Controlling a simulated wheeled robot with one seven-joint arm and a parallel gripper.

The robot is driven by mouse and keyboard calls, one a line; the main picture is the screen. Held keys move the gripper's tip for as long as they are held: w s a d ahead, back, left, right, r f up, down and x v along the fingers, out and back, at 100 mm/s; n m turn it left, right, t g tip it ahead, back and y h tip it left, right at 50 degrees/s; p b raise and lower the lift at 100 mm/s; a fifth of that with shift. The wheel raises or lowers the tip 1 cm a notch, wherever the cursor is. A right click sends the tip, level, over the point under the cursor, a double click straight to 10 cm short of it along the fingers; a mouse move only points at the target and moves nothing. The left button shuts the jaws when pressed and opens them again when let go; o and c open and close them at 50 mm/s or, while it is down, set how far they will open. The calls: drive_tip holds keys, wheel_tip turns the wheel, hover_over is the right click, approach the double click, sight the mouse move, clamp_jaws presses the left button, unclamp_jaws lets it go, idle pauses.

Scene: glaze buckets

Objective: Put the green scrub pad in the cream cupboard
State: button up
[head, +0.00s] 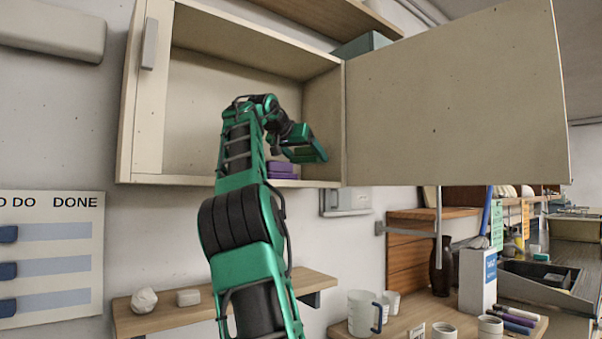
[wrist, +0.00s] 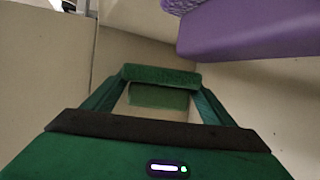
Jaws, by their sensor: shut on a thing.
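The cream cupboard (head: 205,120) is mounted on the wall in the head view, with its large door (head: 455,100) swung wide open to the right. My gripper (head: 312,156) is inside the cupboard opening near its right side wall. In the wrist view my gripper (wrist: 160,84) is shut on the green scrub pad (wrist: 160,74), which spans between the two fingertips. The pad is hard to tell from my green fingers in the head view. I cannot tell whether the pad touches the cupboard floor.
A purple stack (head: 282,170) sits on the cupboard floor beside my gripper; it also shows in the wrist view (wrist: 250,32). A teal box (head: 362,44) is above the cupboard. Below are a wooden shelf (head: 215,300) and a white mug (head: 362,313).

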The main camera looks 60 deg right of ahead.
drive_tip(key=shift+f, duration=2)
drive_tip(key=shift+f, duration=0.3)
